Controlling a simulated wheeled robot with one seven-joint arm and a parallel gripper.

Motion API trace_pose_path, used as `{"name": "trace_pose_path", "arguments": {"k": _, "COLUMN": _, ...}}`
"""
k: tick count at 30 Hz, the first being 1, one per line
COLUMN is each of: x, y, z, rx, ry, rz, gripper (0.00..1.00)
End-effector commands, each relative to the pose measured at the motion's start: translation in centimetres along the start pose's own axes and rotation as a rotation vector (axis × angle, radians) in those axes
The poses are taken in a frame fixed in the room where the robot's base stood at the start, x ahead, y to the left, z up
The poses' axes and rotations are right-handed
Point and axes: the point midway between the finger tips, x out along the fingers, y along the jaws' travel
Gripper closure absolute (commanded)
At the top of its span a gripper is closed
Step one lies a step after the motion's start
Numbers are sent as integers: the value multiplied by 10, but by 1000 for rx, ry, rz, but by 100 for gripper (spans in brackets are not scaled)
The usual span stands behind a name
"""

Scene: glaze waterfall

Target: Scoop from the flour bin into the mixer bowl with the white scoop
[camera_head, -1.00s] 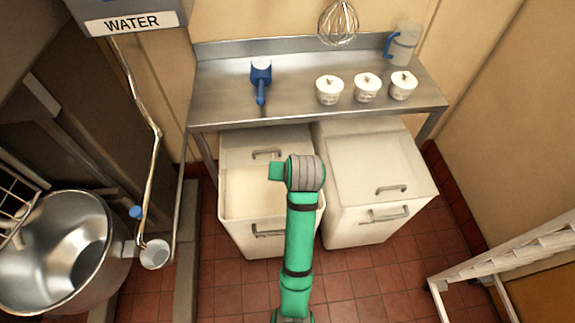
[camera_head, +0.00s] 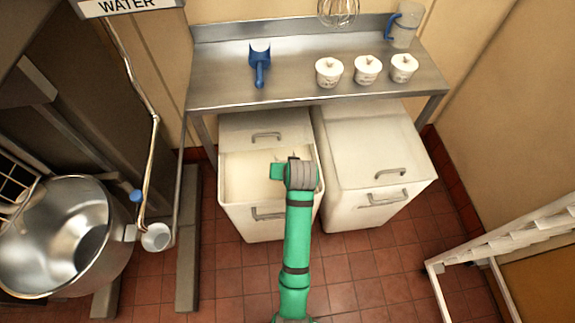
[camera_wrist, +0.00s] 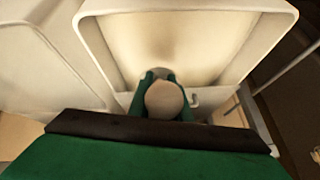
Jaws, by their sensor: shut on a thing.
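The flour bin (camera_head: 238,222) is the left white bin under the steel table. Its front is open and shows pale flour (camera_head: 243,180); it also fills the upper wrist view (camera_wrist: 225,85). In the head view my arm reaches over this bin and hides my gripper's jaws. In the wrist view my gripper (camera_wrist: 160,76) is shut on a pale, rounded piece of the white scoop (camera_wrist: 165,101), over the bin opening. The rest of the scoop is mostly hidden, so I cannot tell whether it holds flour. The steel mixer bowl (camera_head: 62,215) stands at the far left.
A closed white bin (camera_head: 370,150) stands right of the flour bin. The steel table (camera_head: 300,92) above holds a blue scoop (camera_head: 260,65), three lidded white pots (camera_head: 367,70) and a jug (camera_head: 404,28). A water pipe (camera_head: 152,150) hangs beside the bowl. A white rack (camera_head: 510,232) stands right.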

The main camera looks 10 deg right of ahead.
Motion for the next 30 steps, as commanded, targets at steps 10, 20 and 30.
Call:
{"name": "trace_pose_path", "arguments": {"k": 10, "x": 32, "y": 5, "z": 18, "rx": 0, "ry": -2, "rz": 0, "gripper": 100}}
{"name": "trace_pose_path", "arguments": {"k": 20, "x": 63, "y": 9, "z": 29, "rx": 0, "ry": -2, "rz": 0, "gripper": 100}}
{"name": "trace_pose_path", "arguments": {"k": 30, "x": 95, "y": 13, "z": 41, "rx": 0, "ry": -2, "rz": 0, "gripper": 100}}
